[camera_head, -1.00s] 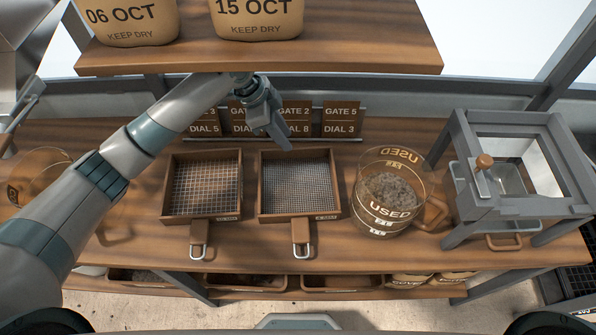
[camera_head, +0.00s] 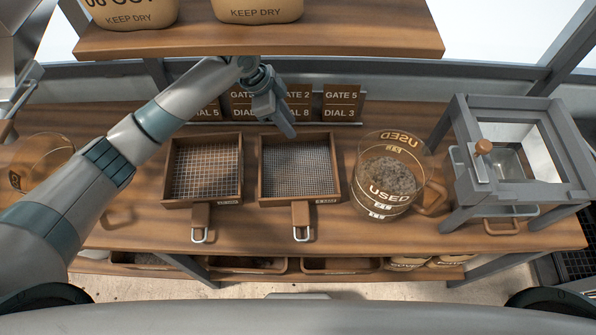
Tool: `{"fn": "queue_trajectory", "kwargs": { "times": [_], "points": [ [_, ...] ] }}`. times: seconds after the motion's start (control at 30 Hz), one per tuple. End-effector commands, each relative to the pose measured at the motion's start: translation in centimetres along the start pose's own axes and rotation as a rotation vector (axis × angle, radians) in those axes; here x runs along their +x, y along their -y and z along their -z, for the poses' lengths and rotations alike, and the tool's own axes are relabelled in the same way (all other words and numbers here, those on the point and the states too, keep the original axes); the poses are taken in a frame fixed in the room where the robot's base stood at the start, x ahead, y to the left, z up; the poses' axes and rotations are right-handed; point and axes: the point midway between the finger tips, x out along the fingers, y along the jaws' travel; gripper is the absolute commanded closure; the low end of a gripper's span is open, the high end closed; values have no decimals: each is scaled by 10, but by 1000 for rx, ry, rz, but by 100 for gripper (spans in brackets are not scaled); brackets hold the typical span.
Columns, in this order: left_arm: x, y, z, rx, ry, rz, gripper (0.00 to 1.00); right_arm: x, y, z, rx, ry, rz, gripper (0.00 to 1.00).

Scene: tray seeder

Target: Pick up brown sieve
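Two brown-framed square sieves lie side by side on the wooden bench. The left sieve (camera_head: 203,203) has a coarser mesh, and the right sieve (camera_head: 300,200) a finer one. Each has a short brown handle with a metal loop toward the bench's front edge. My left gripper (camera_head: 287,130) hangs above the back edge of the right sieve and points down and to the right. Nothing shows between its fingers, and their gap cannot be made out from this angle. My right gripper is not in view.
A clear "USED" jug (camera_head: 378,205) of grey grains stands right of the sieves. A grey metal frame stand (camera_head: 520,190) is farther right. Another clear jug (camera_head: 40,160) is at the left. Gate and dial cards (camera_head: 342,103) stand behind. A shelf (camera_head: 260,42) with sacks overhangs the back.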

Motion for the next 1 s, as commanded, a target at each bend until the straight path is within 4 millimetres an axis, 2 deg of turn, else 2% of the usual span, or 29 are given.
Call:
{"fn": "queue_trajectory", "kwargs": {
  "times": [0.23, 0.43, 0.6, 1.0],
  "points": [
    [6, 0, 1, -1, 1, -2, 72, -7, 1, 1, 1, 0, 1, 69],
    [30, 0, 3, -2, 1, -3, 72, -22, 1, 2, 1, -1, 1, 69],
    [48, 0, 2, -1, 1, -2, 72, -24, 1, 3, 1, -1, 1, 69],
    [52, 1, 1, 0, 1, 0, 72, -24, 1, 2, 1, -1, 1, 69]
  ]
}}
